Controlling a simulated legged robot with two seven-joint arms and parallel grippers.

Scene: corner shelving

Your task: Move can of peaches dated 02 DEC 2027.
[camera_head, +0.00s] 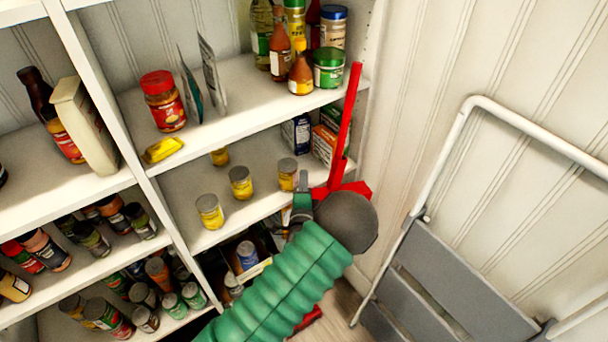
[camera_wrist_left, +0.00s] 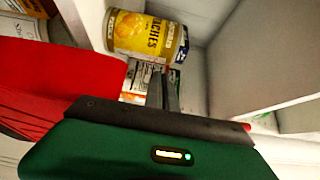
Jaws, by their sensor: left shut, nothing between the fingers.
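Several yellow cans stand on the middle shelf in the head view: a front-left can (camera_head: 210,212), a middle can (camera_head: 240,183), a right can (camera_head: 287,175) and a back can (camera_head: 220,156). My left gripper (camera_head: 303,178) is just right of the right can, its fingers pointing up. In the left wrist view, a yellow can marked PEACHES (camera_wrist_left: 145,35) appears beyond the fingertips of the left gripper (camera_wrist_left: 164,75). The fingers are shut and empty, apart from the can. No date is readable on any can. My right gripper is out of view.
Boxes (camera_head: 324,143) fill the back right of the middle shelf. A grey folded step ladder (camera_head: 455,285) leans at the right wall. Jars and bottles crowd other shelves.

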